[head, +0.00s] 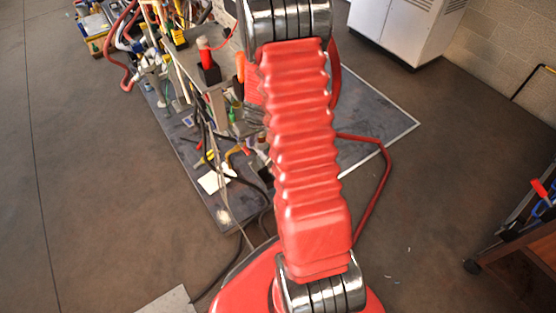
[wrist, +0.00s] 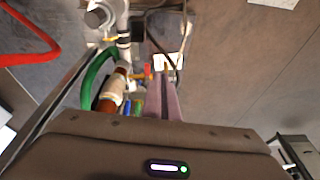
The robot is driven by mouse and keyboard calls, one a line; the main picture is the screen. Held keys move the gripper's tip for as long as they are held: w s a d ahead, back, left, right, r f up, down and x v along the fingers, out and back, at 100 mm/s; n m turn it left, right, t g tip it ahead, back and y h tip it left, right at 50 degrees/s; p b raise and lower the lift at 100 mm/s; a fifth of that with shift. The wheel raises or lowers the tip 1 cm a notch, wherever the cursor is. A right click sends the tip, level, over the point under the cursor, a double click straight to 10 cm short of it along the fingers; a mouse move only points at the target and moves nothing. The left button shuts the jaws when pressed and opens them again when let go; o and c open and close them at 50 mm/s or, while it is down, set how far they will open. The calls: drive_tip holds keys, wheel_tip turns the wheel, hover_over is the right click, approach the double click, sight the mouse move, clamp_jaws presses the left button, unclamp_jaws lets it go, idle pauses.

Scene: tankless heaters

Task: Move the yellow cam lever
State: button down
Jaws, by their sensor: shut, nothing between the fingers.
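I cannot pick out the yellow cam lever with certainty. In the wrist view a small orange-yellow piece (wrist: 147,72) shows just left of my fingertips, and a thin yellow piece (wrist: 109,40) lies further up by the grey and white pipe fittings (wrist: 100,17). Either could be a lever; they are too small to tell. My gripper (wrist: 165,76) is shut and empty, its two pinkish fingers together and pointing up the picture. I cannot tell whether it touches anything. In the head view my red arm crosses the middle and my gripper does not show.
In the wrist view a green hose (wrist: 90,75) and a copper and white pipe (wrist: 115,88) stand left of my fingers, and a red hose (wrist: 30,58) further left.

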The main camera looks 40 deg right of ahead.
drive_tip(key=s+a+r+n+t, duration=0.1)
drive_tip(key=s+a+r, duration=0.2)
drive_tip(key=a+r, duration=0.6)
drive_tip(key=s+a+r, duration=0.3)
drive_tip(key=a+r, duration=0.5)
drive_tip(key=r, duration=0.3)
drive_tip(key=s+a+r, duration=0.2)
drive_tip(key=s+r, duration=0.4)
drive_tip(key=s, duration=0.1)
drive_tip(key=s+a+r+n+t, duration=0.1)
drive_tip(key=s+a+r, duration=0.2)
drive_tip(key=s+r, duration=0.4)
drive_tip(key=shift+s+a, duration=0.2)
drive_tip(key=shift+s, duration=0.55)
drive_tip(key=shift+a+r, duration=0.1)
drive_tip(key=shift+a, duration=0.05)
